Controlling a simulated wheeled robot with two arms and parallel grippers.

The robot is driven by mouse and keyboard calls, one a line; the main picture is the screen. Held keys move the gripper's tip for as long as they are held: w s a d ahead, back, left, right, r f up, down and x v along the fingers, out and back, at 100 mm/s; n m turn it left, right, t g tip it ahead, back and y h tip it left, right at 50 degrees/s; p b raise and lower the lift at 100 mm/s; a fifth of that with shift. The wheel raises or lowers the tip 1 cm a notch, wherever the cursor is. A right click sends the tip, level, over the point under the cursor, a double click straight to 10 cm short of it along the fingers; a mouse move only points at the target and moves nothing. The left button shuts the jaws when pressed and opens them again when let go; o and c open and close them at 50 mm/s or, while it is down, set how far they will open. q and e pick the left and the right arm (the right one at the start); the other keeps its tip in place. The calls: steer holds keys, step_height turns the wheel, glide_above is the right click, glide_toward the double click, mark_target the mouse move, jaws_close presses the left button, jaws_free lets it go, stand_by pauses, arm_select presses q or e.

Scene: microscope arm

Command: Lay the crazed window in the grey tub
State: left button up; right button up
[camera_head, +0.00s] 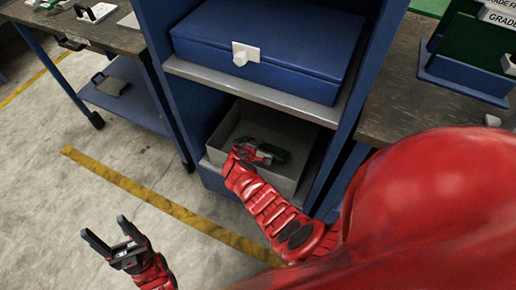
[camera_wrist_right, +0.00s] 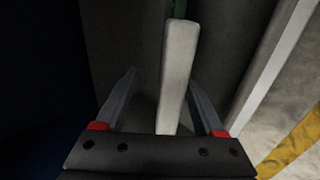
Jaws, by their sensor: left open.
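The grey tub (camera_head: 288,185) sits on the lower shelf of a blue rack in the head view. My right gripper (camera_head: 262,153) reaches into the tub over its front wall. Something dark shows around its fingers there, too small to tell apart from the gripper. In the right wrist view my right gripper (camera_wrist_right: 163,95) is open, with a pale upright bar (camera_wrist_right: 178,75) between its fingers. A gap shows on the left of the bar. Whether the bar is the crazed window I cannot tell. My left gripper (camera_head: 113,240) is open and empty above the floor at the lower left.
A blue case (camera_head: 265,45) with a white latch lies on the shelf above the tub, whose metal edge (camera_head: 255,90) overhangs it. Workbenches stand at the left (camera_head: 110,35) and right (camera_head: 405,95). A small grey item (camera_head: 112,84) lies on the left lower shelf. The floor is open.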

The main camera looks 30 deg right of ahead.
steer(key=p+v, duration=0.1)
steer(key=v, duration=1.5)
steer(key=shift+s+a+r, duration=0.15)
steer(key=shift+r, duration=0.1)
